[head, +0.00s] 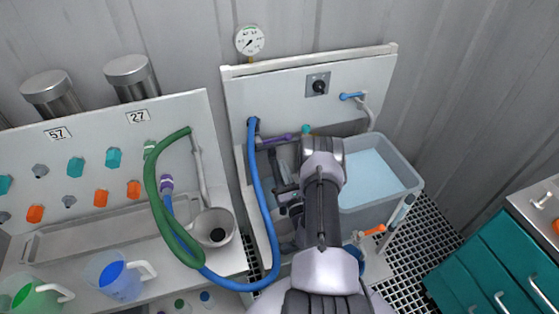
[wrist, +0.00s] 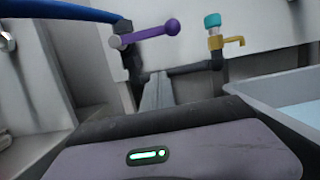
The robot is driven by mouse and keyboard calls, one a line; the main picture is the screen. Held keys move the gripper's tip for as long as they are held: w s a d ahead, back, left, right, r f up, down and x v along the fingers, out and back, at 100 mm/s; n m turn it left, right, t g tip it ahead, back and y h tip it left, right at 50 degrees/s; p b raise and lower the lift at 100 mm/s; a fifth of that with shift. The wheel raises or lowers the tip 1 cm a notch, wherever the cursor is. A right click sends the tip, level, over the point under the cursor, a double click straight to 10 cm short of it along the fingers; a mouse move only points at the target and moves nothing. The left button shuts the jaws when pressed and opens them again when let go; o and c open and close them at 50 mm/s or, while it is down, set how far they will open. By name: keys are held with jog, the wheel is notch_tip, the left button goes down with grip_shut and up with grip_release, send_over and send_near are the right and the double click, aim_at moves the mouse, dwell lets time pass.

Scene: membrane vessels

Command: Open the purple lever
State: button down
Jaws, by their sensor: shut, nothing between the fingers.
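The purple lever (wrist: 150,33) shows in the wrist view as a rod with a round knob at its right end. Its left end sits on a dark valve body under a blue hose. It points right and tilts slightly up. In the head view the purple lever (head: 277,139) is partly visible just left of my wrist. My gripper (wrist: 158,80) is shut and empty, below the lever in the wrist view and apart from it in the picture. In the head view my arm hides part of the gripper and the pipes behind it.
A teal-topped tap with a yellow spout (wrist: 226,38) stands right of the lever. A grey water basin (head: 407,172) is to the right of my arm. Blue hose (head: 262,190) and green hose (head: 152,190) hang at the left. Teal drawers (head: 500,262) stand far right.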

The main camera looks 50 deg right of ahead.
aim_at(274, 140)
jog(key=w+d+r+b, duration=0.1)
jog(key=w+r, duration=0.2)
jog(key=r, duration=0.2)
jog(key=shift+w+d+r, duration=0.15)
jog(key=shift+d, duration=0.25)
jog(key=shift+w, duration=0.1)
jog(key=shift+r+n, duration=0.1)
jog(key=shift+n, duration=0.2)
